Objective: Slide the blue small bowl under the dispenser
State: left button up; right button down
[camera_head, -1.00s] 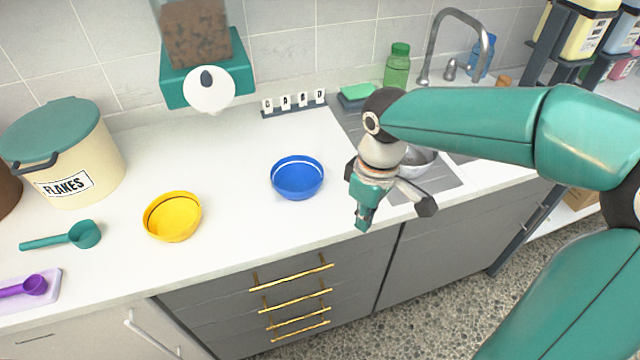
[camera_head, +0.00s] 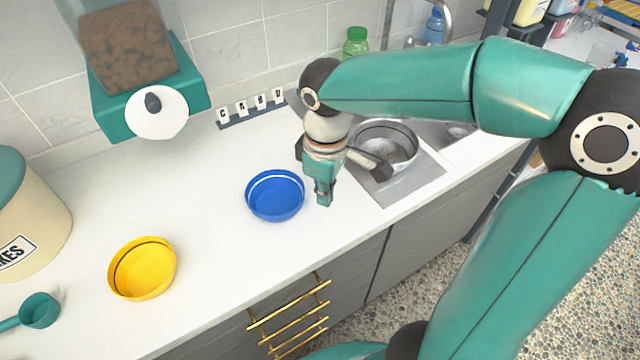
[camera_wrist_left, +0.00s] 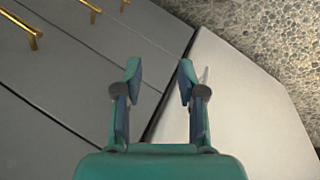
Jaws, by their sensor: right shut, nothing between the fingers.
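The blue small bowl (camera_head: 275,196) stands upright on the white counter, right of the middle of the bare stretch. The dispenser (camera_head: 150,100) hangs on the tiled wall at the upper left, with a teal body, a clear bin of brown pieces and a white round front. The bowl is to its right and nearer the counter's front. My right gripper (camera_head: 323,199) is shut and empty, pointing down just right of the blue bowl; I cannot tell whether it touches the rim. My left gripper (camera_wrist_left: 160,75) is open and empty in the left wrist view, in front of the grey cabinet fronts.
A yellow bowl (camera_head: 142,268) stands on the counter at the front left. A teal scoop (camera_head: 38,311) and a flakes tub (camera_head: 30,225) are farther left. A letter rack (camera_head: 250,110) is by the wall. A metal bowl (camera_head: 385,146) is at the sink. The counter below the dispenser is clear.

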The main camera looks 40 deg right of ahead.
aim_at(307, 218)
notch_tip(307, 218, down, 7)
jog(key=shift+f, duration=0.15)
jog(key=shift+w+a+r+p, duration=0.15)
jog(key=shift+w+a+p, duration=0.05)
jog(key=shift+w, duration=0.45)
jog(key=shift+w+a+r+p, duration=0.1)
jog(key=shift+w+a+p, duration=0.1)
jog(key=shift+w, duration=0.4)
jog(key=shift+w+a+f, duration=0.1)
jog(key=shift+w+a, duration=0.1)
jog(key=shift+w, duration=0.45)
